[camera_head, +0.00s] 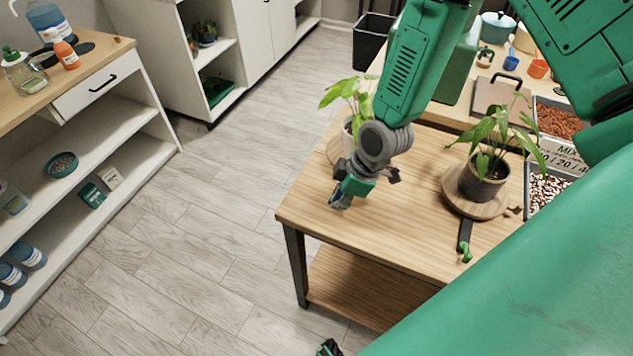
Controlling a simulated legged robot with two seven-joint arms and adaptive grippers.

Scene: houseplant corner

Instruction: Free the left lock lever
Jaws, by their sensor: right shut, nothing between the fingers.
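My right gripper (342,196) is shut and empty, hanging above the front left part of the wooden table (300,214). The left round wooden stand (336,150) bears a plant in a white pot (348,137) and is mostly behind my right arm. The left lock lever cannot be made out; my gripper and wrist cover that area. The right round stand (452,190) bears a plant in a dark pot (484,181). A dark lever with a green end (466,254) sticks out from it towards the front. A small dark and green part (329,348) at the bottom edge may be my left gripper.
Trays of brown chips (558,122) and pale pebbles (546,190) stand at the table's right. The table front between my gripper and the right lever is bare. A white shelf unit (110,128) stands left across open floor.

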